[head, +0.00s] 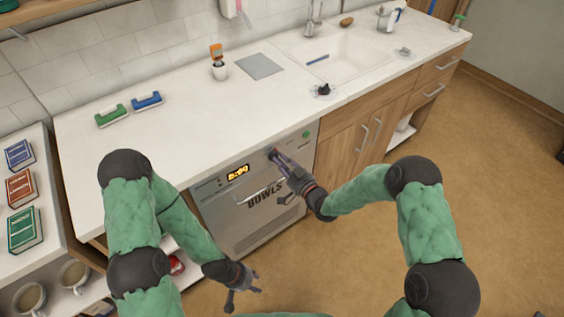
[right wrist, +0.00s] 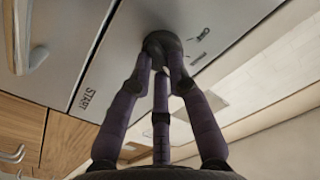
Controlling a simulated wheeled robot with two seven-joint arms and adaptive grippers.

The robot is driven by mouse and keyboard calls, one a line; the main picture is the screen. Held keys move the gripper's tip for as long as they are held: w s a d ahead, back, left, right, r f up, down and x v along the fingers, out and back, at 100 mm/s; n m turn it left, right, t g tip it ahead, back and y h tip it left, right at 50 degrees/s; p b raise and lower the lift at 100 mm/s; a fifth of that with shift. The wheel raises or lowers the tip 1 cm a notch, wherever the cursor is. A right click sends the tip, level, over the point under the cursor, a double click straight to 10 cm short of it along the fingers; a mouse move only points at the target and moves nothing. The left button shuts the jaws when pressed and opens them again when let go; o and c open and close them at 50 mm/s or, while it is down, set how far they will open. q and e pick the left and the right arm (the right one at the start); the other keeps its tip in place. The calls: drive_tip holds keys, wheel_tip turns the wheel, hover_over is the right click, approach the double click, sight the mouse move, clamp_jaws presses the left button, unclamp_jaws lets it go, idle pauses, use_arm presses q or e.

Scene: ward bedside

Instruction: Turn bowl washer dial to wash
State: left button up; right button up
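The bowl washer (head: 262,218) is a grey front-panel machine under the counter, marked BOWLS, with a lit amber display (head: 237,172). Its dark round dial (head: 271,152) is on the upper panel; it also shows in the right wrist view (right wrist: 162,40). My right gripper (head: 277,158) reaches the panel, and in the right wrist view its fingers (right wrist: 161,62) converge on the dial and close around it. Small labels stand beside the dial, and the pointer is hidden, so the setting cannot be read. My left gripper (head: 248,290) is open and empty, low in front of the washer.
A green button (head: 306,134) is right of the dial on the panel; START is printed there. Bookshelves stand at left. The floor at right is free.

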drive_tip(key=o, duration=0.4)
drive_tip(key=shift+o, duration=0.2)
drive_tip(key=v, duration=1.2)
drive_tip(key=shift+f, duration=0.15)
drive_tip(key=s+d+f+m+g+h+p, duration=0.2)
drive_tip(key=s+f+m+g+h, duration=0.4)
drive_tip(key=f, duration=0.9)
drive_tip(key=s+f+g, duration=0.2)
drive_tip(key=s+g, duration=0.2)
drive_tip(key=s, duration=0.5)
drive_tip(key=s+f+g+p, duration=0.1)
drive_tip(key=s+g, duration=0.3)
drive_tip(key=s, duration=0.5)
drive_tip(key=shift+f+h, duration=0.3)
drive_tip(key=shift+f, duration=0.45)
